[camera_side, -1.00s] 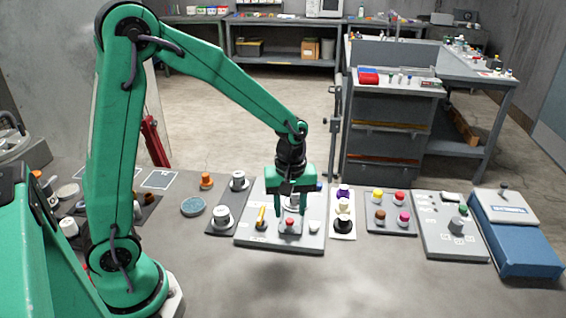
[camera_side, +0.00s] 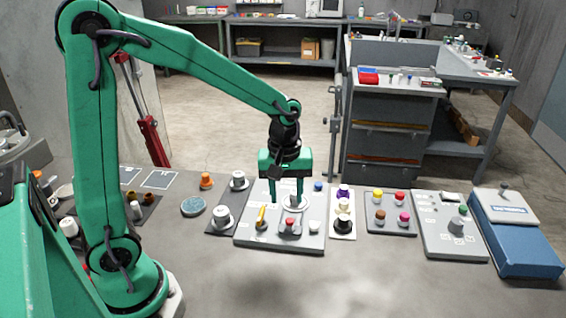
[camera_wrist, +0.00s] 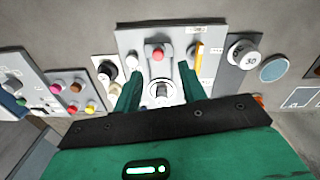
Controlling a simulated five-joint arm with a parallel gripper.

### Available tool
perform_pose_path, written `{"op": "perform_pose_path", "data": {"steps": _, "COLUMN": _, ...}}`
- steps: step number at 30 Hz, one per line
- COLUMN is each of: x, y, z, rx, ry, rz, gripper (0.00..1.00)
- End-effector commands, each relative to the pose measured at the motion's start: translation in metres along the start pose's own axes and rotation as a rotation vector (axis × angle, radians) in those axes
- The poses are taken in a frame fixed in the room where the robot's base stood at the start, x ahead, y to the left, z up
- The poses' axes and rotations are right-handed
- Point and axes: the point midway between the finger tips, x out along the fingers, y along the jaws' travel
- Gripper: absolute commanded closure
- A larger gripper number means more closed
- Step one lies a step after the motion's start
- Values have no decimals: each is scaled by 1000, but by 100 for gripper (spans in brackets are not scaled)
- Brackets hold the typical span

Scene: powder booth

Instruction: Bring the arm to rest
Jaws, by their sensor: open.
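My green gripper (camera_side: 286,202) points straight down above the light grey control panel (camera_side: 257,236). Its two fingers are apart with nothing held between them. In the wrist view, the open fingers (camera_wrist: 158,82) stand on either side of a round dial (camera_wrist: 160,93) on the panel. The dial also shows behind the fingers in the side view (camera_side: 296,203). The gap between the fingertips and the panel is hard to judge.
The panel also carries a yellow lever (camera_side: 262,216), a red button (camera_side: 290,222), a white knob (camera_side: 314,226) and a blue knob (camera_side: 318,187). A dark knob plate (camera_side: 376,228) and a blue box (camera_side: 515,253) lie to the right. The bench front is clear.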

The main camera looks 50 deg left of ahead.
Motion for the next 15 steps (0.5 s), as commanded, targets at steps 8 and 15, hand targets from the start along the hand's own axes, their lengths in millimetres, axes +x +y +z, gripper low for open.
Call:
{"op": "perform_pose_path", "data": {"steps": 8, "x": -43, "y": -23, "z": 12, "rx": 210, "ry": 69, "rz": 81, "gripper": 59}}
{"op": "perform_pose_path", "data": {"steps": 15, "x": -74, "y": -47, "z": 27, "rx": 411, "ry": 146, "rz": 139, "gripper": 59}}
